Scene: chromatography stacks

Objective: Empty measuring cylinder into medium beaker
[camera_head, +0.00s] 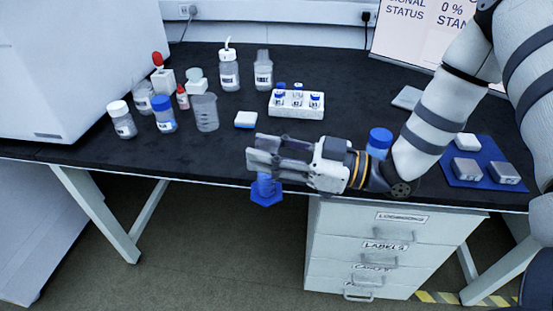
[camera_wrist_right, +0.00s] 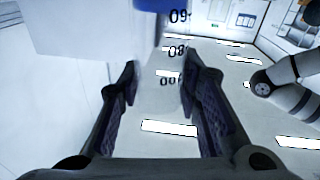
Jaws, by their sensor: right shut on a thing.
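My right gripper (camera_head: 264,158) is shut on the measuring cylinder (camera_head: 266,187) at the table's front edge. The cylinder's blue hexagonal foot shows below the fingers, so it looks roughly upright; the fingers hide its upper part. In the right wrist view the clear cylinder, with dark scale numbers (camera_wrist_right: 172,50), stands between the fingers (camera_wrist_right: 160,80). Its contents cannot be made out. A clear graduated beaker (camera_head: 205,112) stands on the black table, left of and behind the gripper, apart from it. My left gripper is not in view.
Bottles (camera_head: 165,113) crowd around the beaker's left side. A white vial rack (camera_head: 296,104) and a small blue-and-white box (camera_head: 246,119) lie behind the gripper. A blue-capped bottle (camera_head: 379,142) stands close to my right wrist. A blue mat (camera_head: 485,155) lies right.

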